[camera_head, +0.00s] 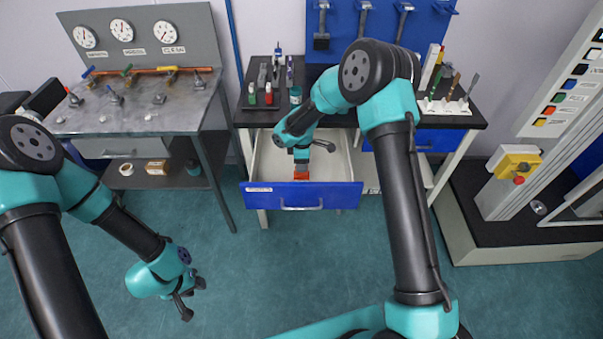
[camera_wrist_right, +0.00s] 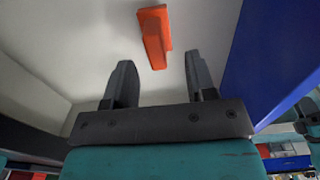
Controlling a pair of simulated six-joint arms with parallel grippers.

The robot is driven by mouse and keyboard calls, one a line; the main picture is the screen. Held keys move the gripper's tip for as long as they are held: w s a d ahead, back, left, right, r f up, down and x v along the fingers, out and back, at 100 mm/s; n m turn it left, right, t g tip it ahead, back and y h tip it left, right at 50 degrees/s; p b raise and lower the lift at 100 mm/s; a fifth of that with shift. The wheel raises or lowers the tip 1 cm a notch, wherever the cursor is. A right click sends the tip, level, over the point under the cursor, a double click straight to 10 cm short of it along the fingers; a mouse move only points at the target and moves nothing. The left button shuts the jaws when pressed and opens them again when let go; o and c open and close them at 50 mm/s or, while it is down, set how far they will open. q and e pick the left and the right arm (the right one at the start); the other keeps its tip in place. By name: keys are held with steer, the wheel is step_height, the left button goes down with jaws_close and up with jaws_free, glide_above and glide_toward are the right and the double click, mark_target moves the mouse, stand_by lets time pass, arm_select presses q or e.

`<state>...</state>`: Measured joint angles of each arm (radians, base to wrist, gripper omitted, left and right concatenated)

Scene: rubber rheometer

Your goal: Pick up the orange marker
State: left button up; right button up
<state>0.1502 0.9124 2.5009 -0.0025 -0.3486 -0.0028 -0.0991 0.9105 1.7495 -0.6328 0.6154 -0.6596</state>
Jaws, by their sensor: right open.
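The orange marker (camera_head: 301,174) lies in the open blue-fronted drawer (camera_head: 258,160), near its front panel. In the right wrist view the orange marker (camera_wrist_right: 153,38) is a blocky orange piece on the drawer's pale floor, beyond my fingertips and roughly in line with the gap between them. My right gripper (camera_head: 302,159) reaches down into the drawer. In the wrist view its two fingers (camera_wrist_right: 159,75) are apart with nothing between them. My left gripper (camera_head: 192,298) hangs over the floor at lower left, its fingers apart and empty.
The drawer's blue front (camera_wrist_right: 268,65) rises close on the right of my right gripper in the wrist view. The bench top (camera_head: 350,118) stands above the drawer, with small bottles (camera_head: 260,97) at left and a white rack (camera_head: 445,105) at right. A gauge panel stands at left.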

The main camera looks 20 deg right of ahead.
steer(key=shift+f, duration=0.3)
steer(key=shift+w+a+f, duration=0.1)
steer(key=shift+w+f, duration=0.05)
steer(key=shift+f, duration=1.1)
steer(key=shift+w+f, duration=0.1)
steer(key=shift+f, duration=1.15)
steer(key=shift+c, duration=0.4)
jaws_close()
